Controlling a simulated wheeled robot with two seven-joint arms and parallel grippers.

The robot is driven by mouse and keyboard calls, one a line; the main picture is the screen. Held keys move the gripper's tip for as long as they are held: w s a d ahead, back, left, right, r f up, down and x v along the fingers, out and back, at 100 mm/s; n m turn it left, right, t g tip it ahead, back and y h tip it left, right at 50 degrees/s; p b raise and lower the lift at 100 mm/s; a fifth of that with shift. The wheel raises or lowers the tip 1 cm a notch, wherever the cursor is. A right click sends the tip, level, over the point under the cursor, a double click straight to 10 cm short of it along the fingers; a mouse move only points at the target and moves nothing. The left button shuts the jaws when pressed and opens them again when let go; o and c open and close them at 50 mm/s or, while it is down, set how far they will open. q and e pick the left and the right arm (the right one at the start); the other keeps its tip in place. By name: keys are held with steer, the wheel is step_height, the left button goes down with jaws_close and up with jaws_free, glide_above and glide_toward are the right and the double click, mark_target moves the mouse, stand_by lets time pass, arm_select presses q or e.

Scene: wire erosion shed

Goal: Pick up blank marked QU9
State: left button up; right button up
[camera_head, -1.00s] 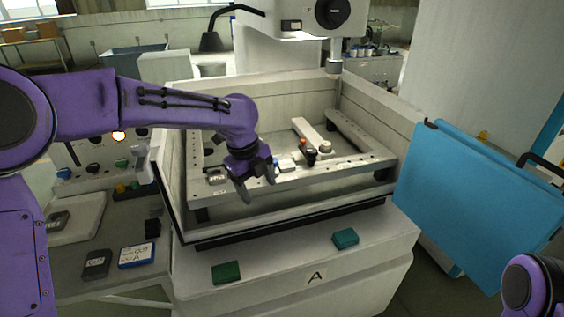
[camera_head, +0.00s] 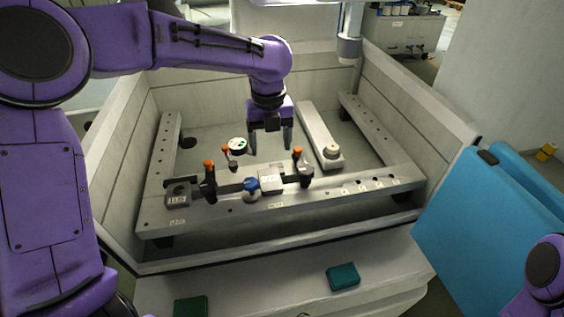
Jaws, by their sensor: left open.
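My left gripper (camera_head: 270,142) hangs over the machine's tank with its fingers apart and pointing down, empty. It is above and behind the front clamping rail (camera_head: 325,194). A small dark grey block (camera_head: 178,195) with a pale label sits on the left end of this rail. A pale block (camera_head: 271,177) sits near the rail's middle, between a blue knob (camera_head: 251,184) and a clamp with an orange top (camera_head: 299,168). The markings are too small to read, so I cannot tell which is QU9. My right gripper is out of view.
Another orange-topped clamp (camera_head: 209,180) stands beside the grey block. A round dial (camera_head: 238,145) is behind the rail. Tank walls (camera_head: 112,185) enclose the work area. Green (camera_head: 191,306) and teal (camera_head: 343,277) blocks lie on the front ledge. A blue panel (camera_head: 480,220) stands at right.

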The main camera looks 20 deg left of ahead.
mark_target(271, 178)
arm_select(q)
step_height(271, 178, down, 3)
steer(key=shift+r, duration=0.15)
steer(key=s+f, duration=0.1)
steer(key=s+f+p, duration=0.1)
steer(key=s, duration=0.1)
steer(key=shift+s, duration=0.1)
steer(key=shift+s+d+f+p, duration=0.1)
steer(key=shift+f+p, duration=0.45)
steer(key=shift+f, duration=0.35)
steer(key=f, duration=0.1)
steer(key=w+f, duration=0.2)
steer(key=shift+d+f, duration=0.1)
steer(key=shift+f, duration=0.25)
steer(key=shift+s+r, duration=0.2)
steer(key=shift+s, duration=0.15)
steer(key=shift+c, duration=0.9)
steer(key=c, duration=1)
steer(key=shift+w+r, duration=0.15)
steer(key=shift+w, duration=0.05)
jaws_close()
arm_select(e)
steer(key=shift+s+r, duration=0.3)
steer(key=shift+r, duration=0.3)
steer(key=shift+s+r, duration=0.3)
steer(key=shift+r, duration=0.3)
